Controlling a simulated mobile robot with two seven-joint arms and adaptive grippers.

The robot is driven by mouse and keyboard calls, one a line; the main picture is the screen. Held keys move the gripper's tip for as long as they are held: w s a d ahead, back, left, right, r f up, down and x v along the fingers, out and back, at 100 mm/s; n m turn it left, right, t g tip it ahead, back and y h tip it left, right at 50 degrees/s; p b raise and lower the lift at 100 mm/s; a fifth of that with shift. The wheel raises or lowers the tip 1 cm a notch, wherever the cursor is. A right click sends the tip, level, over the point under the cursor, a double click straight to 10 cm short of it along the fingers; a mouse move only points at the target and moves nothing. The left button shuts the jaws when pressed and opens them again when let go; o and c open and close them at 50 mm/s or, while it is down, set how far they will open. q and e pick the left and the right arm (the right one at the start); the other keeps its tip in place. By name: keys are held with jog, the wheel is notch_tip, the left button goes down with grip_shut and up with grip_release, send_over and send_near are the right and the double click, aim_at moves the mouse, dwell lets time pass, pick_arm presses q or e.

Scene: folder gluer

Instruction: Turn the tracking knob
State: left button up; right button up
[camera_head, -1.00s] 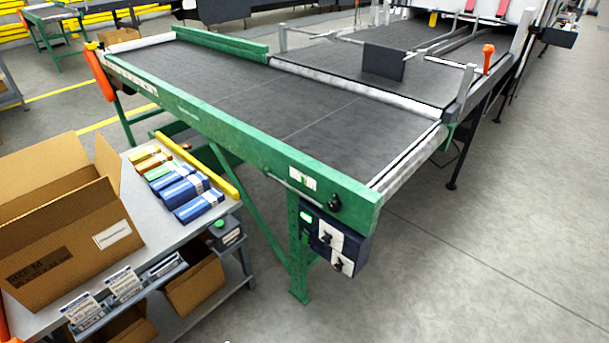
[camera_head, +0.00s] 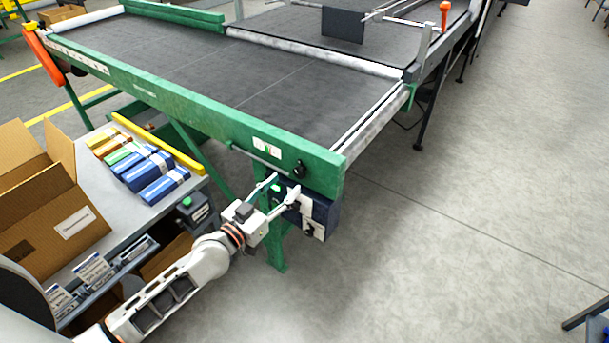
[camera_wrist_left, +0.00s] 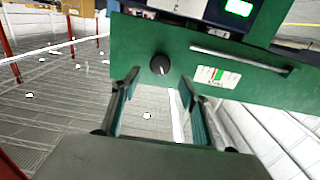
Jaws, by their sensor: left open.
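The tracking knob, a small black knob (camera_head: 298,170), sits on the green side rail (camera_head: 215,122) of the conveyor near its right end. A white scale label (camera_head: 267,149) with a green and red mark is beside it. In the left wrist view the knob (camera_wrist_left: 160,64) shows whole, with a white pointer line. My left gripper (camera_head: 285,186) is open and empty, just in front of and below the knob in the head view. In the wrist view its fingertips (camera_wrist_left: 159,80) stand to either side of the knob's line, apart from it. My right gripper is not in view.
A dark blue control box (camera_head: 325,212) with white plates hangs under the rail, partly behind my left gripper. A table with an open cardboard box (camera_head: 45,215), blue cartons (camera_head: 160,185) and a yellow bar (camera_head: 155,143) stands at left.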

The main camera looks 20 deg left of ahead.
aim_at(298, 173)
pick_arm(q)
jog(key=shift+b+x, duration=0.35)
jog(key=shift+x, duration=2.85)
jog(key=shift+f, duration=0.1)
jog(key=c, duration=1.1)
